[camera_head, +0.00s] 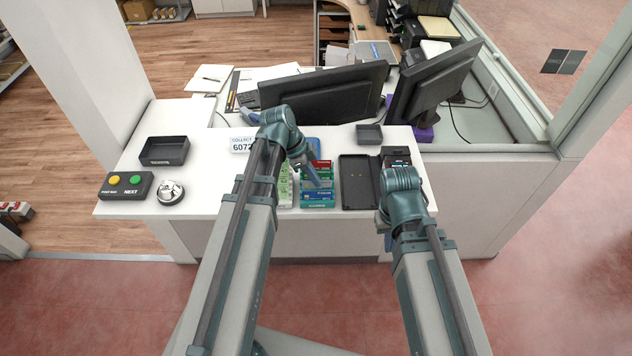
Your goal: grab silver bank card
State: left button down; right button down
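I cannot make out a silver bank card for certain in the head view. A rack of coloured cards (318,194), with red, green and blue ones, stands on the counter in the middle. My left gripper (312,178) points down over the left part of these cards. Its fingers are small and partly hidden, so I cannot tell whether it is open or holds anything. My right gripper (387,232) is low near the counter's front edge, right of the black open tray, mostly hidden by its own wrist.
The white counter (215,185) carries a black open tray (358,190), a card terminal (396,155), a small dark tray (164,151), a button box (126,186), a bell (170,192) and a number sign (242,145). Two monitors (325,95) stand behind. The counter's left middle is clear.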

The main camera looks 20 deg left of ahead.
notch_tip(320, 180, up, 10)
jog(key=p, duration=0.9)
jog(key=shift+p, duration=0.4)
